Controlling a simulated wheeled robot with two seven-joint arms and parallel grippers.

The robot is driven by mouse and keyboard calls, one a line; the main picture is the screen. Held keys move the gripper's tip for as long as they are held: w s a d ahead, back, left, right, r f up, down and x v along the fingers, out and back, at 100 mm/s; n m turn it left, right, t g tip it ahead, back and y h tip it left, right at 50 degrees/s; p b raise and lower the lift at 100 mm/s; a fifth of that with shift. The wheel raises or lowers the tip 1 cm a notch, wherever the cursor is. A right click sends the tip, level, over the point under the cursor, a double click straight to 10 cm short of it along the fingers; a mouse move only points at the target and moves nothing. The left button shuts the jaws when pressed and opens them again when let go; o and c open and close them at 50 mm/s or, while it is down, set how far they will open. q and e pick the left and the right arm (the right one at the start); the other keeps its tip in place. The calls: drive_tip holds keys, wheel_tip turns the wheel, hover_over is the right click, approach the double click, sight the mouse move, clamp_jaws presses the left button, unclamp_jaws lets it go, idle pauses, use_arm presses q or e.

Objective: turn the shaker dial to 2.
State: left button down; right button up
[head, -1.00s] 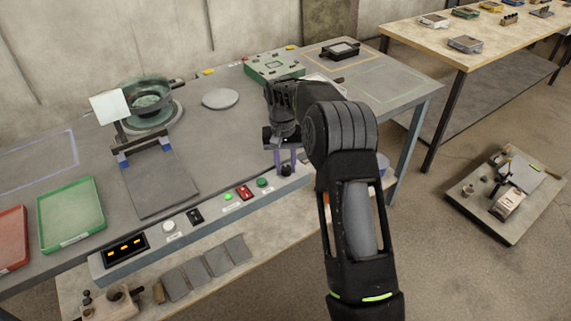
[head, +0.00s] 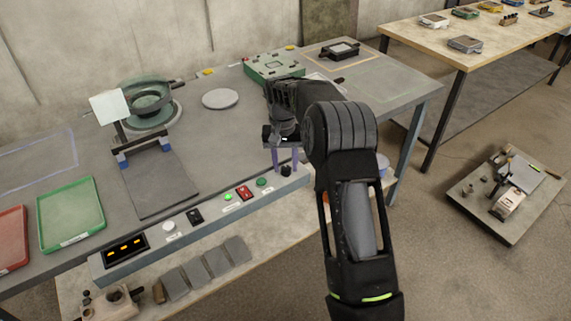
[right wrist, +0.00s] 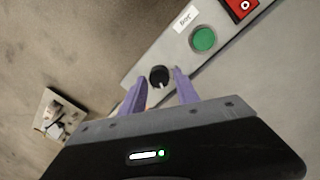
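The shaker dial appears to be the black knob (head: 286,171) at the right end of the grey control panel (head: 213,213). In the right wrist view the knob (right wrist: 159,76) shows a pale pointer mark toward the gripper; its scale numbers cannot be read. My right gripper (head: 285,159) is above the knob with its two purple fingers apart. In the right wrist view the knob shows between the fingertips of the gripper (right wrist: 160,74), with gaps on both sides. My left gripper is out of view.
A green button (right wrist: 203,40) and a red switch (right wrist: 241,7) sit beside the knob on the panel. Green (head: 72,213) and red (head: 12,240) trays lie at the left.

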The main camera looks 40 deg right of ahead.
sight(284, 167)
wheel_tip(284, 167, up, 8)
drive_tip(key=shift+w+a+f, duration=0.1)
drive_tip(key=shift+a+f, duration=0.05)
drive_tip(key=shift+f, duration=0.1)
idle(0.5)
